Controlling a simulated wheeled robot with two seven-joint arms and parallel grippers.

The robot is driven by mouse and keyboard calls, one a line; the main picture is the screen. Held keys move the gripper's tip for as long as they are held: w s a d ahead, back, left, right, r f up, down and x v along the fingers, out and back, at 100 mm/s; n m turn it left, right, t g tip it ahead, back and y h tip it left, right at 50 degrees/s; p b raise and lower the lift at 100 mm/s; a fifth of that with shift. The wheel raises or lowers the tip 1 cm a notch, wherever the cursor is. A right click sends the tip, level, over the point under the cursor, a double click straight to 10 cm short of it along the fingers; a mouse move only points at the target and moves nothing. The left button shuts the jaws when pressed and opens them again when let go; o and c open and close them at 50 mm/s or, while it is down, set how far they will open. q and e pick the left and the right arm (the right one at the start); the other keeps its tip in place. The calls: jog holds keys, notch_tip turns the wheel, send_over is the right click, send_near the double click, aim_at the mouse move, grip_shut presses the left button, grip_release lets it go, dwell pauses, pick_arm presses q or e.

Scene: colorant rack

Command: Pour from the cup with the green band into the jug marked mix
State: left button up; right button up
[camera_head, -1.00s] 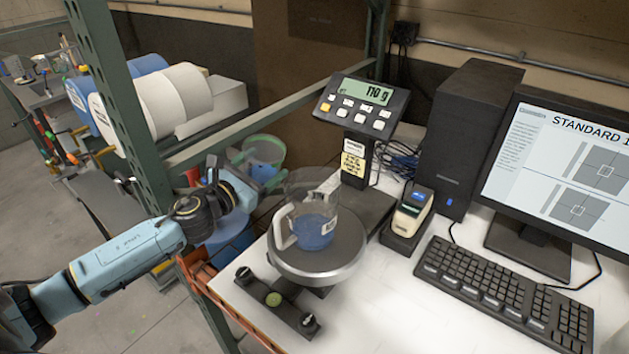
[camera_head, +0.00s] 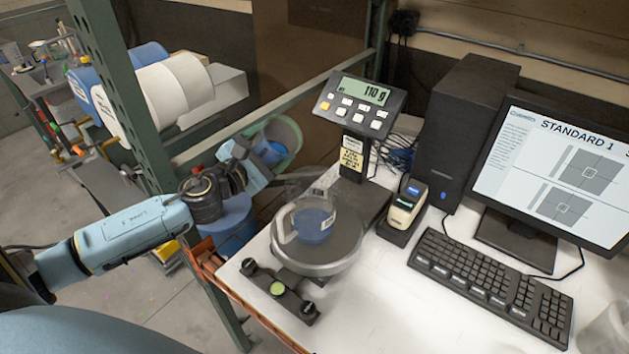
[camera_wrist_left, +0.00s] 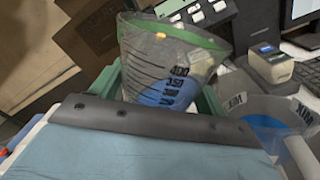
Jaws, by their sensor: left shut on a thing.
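The clear cup with the green band (camera_head: 288,133) is in my left gripper (camera_head: 258,160), with blue liquid inside. In the left wrist view the cup (camera_wrist_left: 160,62) leans a little, its green rim up and the blue low in it. The clear jug marked mix (camera_head: 314,226) stands upright on the round scale plate (camera_head: 340,252), holding some blue liquid. In the left wrist view the jug (camera_wrist_left: 270,108) is to the right of the cup, its MIX label showing. The cup is up and left of the jug in the head view, apart from it. My right gripper is out of view.
The scale display (camera_head: 362,92) reads 110 g. A label device (camera_head: 404,212), a keyboard (camera_head: 495,285), a monitor (camera_head: 560,175) and a black computer tower (camera_head: 465,130) are to the right. A translucent object (camera_head: 603,330) shows at lower right.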

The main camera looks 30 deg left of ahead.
pick_arm(q)
jog(key=shift+s+d+m, duration=0.1)
jog(key=shift+d+m, duration=0.05)
jog(key=shift+m, duration=0.35)
dwell(0.4)
jog(key=shift+r+m, duration=0.25)
jog(key=shift+m, duration=0.15)
jog(key=shift+r+m, duration=0.25)
jog(key=shift+m, duration=0.25)
jog(key=shift+f, duration=0.1)
jog(key=shift+m, duration=0.3)
jog(key=shift+f, duration=0.1)
jog(key=shift+m, duration=0.4)
